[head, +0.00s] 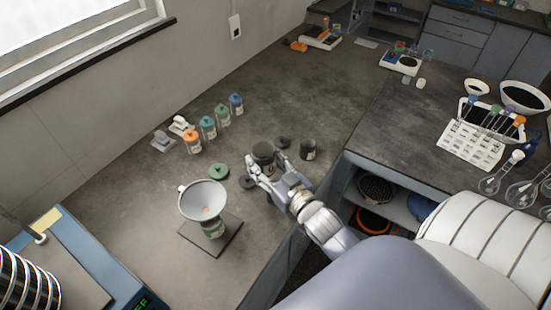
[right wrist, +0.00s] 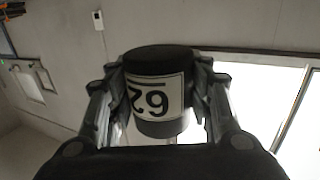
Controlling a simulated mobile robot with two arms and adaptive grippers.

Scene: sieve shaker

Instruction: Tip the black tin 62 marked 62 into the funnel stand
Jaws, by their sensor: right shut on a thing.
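The black tin 62 (head: 263,151) is held between the fingers of my right gripper (head: 265,163), above the dark bench. In the right wrist view the black tin (right wrist: 160,58) sits between both fingers, its white label marked 62 appearing upside down. The funnel stand has a wide pale funnel (head: 203,198) over a dark square base (head: 229,238). A green-labelled jar (head: 213,228) stands under the funnel. The tin is up and right of the funnel in the head view, apart from it. My left gripper is out of view.
Another dark tin (head: 307,150) stands to the right of my gripper. A green lid (head: 219,171) and dark lids (head: 247,182) lie nearby. Several bottles with coloured caps (head: 208,127) stand behind. A sieve stack (head: 25,284) is at lower left.

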